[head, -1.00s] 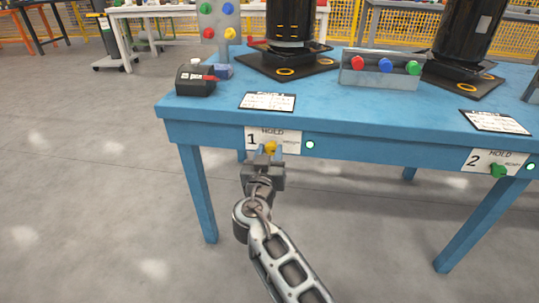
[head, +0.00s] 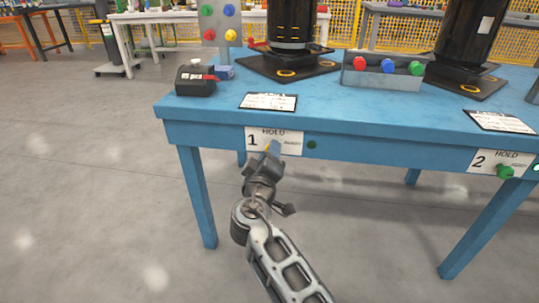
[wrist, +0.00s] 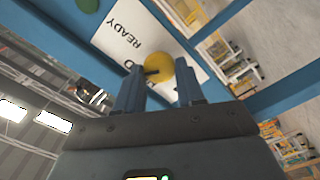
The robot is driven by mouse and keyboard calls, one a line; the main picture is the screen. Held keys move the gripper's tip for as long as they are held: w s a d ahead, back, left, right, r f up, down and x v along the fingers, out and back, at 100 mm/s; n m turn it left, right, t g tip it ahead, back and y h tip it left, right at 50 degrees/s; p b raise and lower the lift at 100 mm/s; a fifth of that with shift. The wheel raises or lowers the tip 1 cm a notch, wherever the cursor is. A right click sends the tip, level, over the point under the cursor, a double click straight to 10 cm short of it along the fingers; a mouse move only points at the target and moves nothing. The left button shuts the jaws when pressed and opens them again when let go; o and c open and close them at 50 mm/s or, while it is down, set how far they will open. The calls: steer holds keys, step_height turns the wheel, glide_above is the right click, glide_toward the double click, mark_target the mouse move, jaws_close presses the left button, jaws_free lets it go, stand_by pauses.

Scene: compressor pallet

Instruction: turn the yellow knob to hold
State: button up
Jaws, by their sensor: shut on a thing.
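The yellow knob (wrist: 187,70) sits on the white label plate marked 1 (head: 258,140), on the front edge of the blue table. HOLD is printed at the plate's top and READY at its right. In the wrist view, a dark mark on the knob's side points toward a partly hidden word ending in D. My gripper (wrist: 160,84) is shut on the knob, one finger on each side, and is rolled over relative to the plate. In the head view my gripper (head: 271,150) hides most of the knob. The round indicator beside the plate (head: 311,145) is dark green.
Plate 2 (head: 487,161) with a green knob (head: 504,171) is farther right on the same edge. On the blue table (head: 380,116) stand black compressors, a button box (head: 382,74) and a black box (head: 196,81). The floor in front is clear.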

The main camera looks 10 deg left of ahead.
steer(key=shift+f+n+p, duration=0.15)
steer(key=shift+n+p, duration=0.6)
steer(key=shift+n, duration=2.55)
steer(key=shift+a, duration=0.1)
steer(key=o, duration=1)
steer(key=shift+s+a+p, duration=0.1)
steer(key=shift+s+p, duration=1)
steer(key=shift+s, duration=2.85)
